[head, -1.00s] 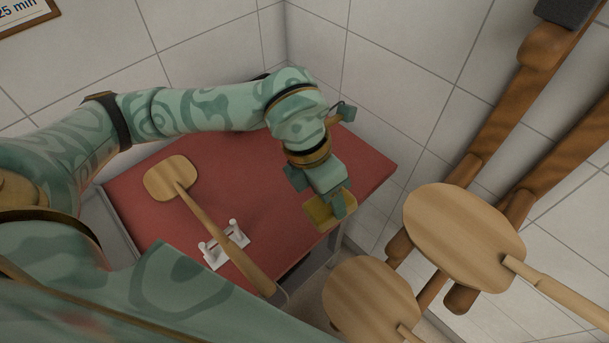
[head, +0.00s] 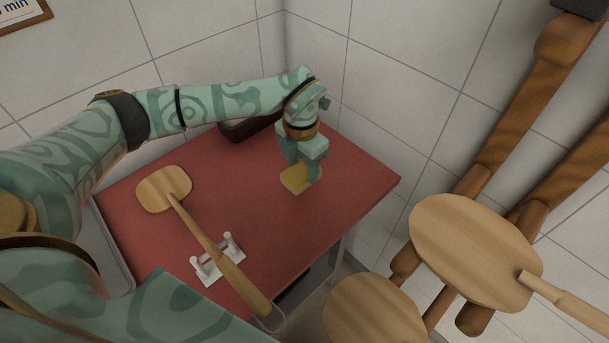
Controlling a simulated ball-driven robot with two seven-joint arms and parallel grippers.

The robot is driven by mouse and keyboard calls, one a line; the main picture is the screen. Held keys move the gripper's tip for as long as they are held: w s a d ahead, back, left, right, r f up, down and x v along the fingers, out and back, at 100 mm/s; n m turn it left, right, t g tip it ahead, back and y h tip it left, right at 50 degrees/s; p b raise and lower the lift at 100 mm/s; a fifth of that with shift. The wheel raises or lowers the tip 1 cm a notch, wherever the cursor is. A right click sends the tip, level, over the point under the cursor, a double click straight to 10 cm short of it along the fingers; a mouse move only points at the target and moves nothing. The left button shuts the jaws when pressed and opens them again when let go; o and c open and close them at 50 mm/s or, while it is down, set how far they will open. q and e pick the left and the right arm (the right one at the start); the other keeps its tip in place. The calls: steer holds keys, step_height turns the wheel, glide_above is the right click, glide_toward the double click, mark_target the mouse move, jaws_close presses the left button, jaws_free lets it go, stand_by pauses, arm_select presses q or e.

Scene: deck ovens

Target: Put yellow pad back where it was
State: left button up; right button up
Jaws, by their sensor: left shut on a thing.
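The yellow pad (head: 297,181) is a small yellow block with a paler top, over the right part of the red table top (head: 255,215). My left gripper (head: 302,172) points down and is shut on the yellow pad. I cannot tell whether the pad touches the table or hangs just above it. My right gripper is not in view.
A wooden peel (head: 205,232) lies across the table, its handle by a white two-post rest (head: 217,258). A dark box (head: 250,127) stands at the back, partly behind my left arm. Two more peels, one large (head: 470,250), are on the wooden rack at right.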

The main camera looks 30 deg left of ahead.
mark_target(304, 167)
arm_select(q)
steer(key=shift+w+f, duration=0.45)
steer(key=shift+f, duration=0.1)
steer(key=shift+o, duration=0.2)
step_height(304, 167, down, 3)
steer(key=shift+f+b, duration=0.15)
steer(key=shift+b, duration=0.45)
steer(key=shift+c, duration=0.2)
steer(key=o, duration=0.9)
step_height(304, 167, up, 12)
steer(key=p, duration=0.2)
steer(key=shift+p, duration=0.35)
